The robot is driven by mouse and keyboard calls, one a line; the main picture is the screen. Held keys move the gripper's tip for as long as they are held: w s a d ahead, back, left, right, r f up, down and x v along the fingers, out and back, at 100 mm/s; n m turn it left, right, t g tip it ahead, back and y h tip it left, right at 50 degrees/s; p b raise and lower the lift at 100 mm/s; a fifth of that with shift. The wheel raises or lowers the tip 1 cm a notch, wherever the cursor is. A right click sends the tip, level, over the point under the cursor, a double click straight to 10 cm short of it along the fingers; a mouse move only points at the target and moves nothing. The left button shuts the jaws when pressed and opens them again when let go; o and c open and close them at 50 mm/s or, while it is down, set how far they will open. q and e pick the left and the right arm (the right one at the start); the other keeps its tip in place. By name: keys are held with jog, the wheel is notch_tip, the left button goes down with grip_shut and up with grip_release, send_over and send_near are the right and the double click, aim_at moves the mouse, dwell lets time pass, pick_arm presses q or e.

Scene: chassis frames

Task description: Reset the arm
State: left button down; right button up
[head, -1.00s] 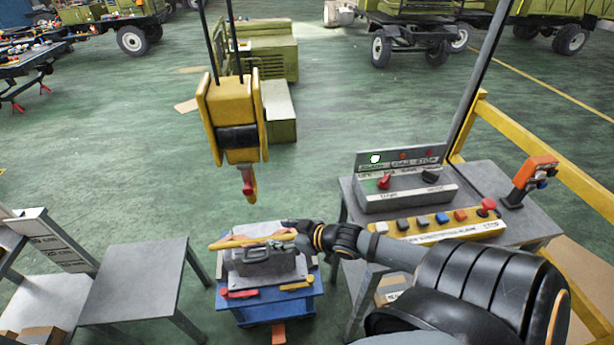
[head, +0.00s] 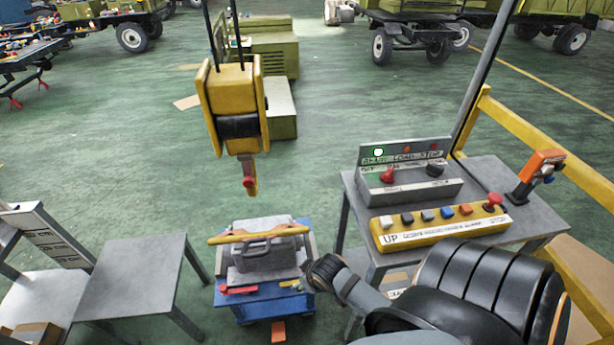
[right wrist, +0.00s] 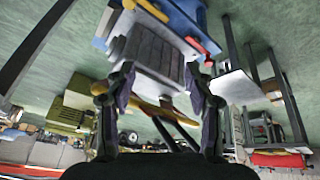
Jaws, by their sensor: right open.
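My right arm comes in from the lower right in the head view. Its gripper (head: 318,272) is beside the right edge of a blue cart (head: 262,309), apart from the grey case-like load on top. In the right wrist view the two fingers of the gripper (right wrist: 160,72) are spread with nothing between them. The grey load (head: 268,250) has a handle, and a yellow bar (head: 258,232) lies across its top. A yellow hoist block with a hook (head: 249,182) hangs above the cart. My left gripper is not in view.
A grey table at the right holds a control box (head: 408,190) with a lit green lamp and a yellow button panel (head: 440,228). An orange-headed device (head: 540,170) stands at its right end, before a yellow rail (head: 540,135). A grey table (head: 135,275) stands left.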

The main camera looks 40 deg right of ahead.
dwell(0.5)
jog(key=s+d+f+m+g+b, duration=0.15)
jog(key=s+f, duration=0.25)
jog(key=f, duration=0.7)
jog(key=s+d+f+n+g, duration=0.15)
jog(key=s+f, duration=0.25)
jog(key=f, duration=0.7)
jog(key=s+a+f+m+b, duration=0.1)
jog(key=s+a+f, duration=0.1)
jog(key=s+f, duration=1.1)
jog(key=s, duration=0.4)
jog(key=shift+s+f+g, duration=0.3)
jog(key=shift+g, duration=0.1)
